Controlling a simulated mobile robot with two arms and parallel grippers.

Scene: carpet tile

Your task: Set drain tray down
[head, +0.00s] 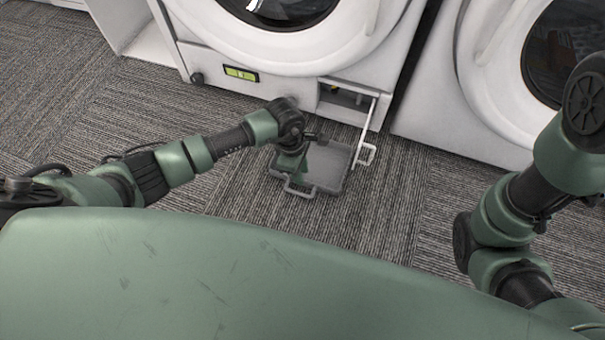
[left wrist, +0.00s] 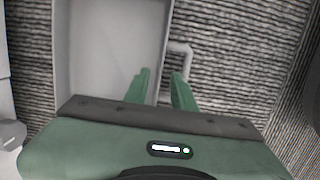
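The drain tray (head: 328,163) is a shallow grey tray with loop handles. It appears to lie flat on the carpet in front of the middle machine. My left gripper (head: 293,170) is over the tray's left side in the head view. In the left wrist view, the fingers (left wrist: 160,78) are apart, with a visible gap between them. One finger overlaps the tray (left wrist: 110,45) interior and the other is outside its rim, beside a handle (left wrist: 188,55). Whether the fingers touch the rim is unclear. My right arm is at the right, its gripper out of frame.
Another white machine (head: 440,110) stands to the right. Striped carpet (head: 380,210) is clear around the tray.

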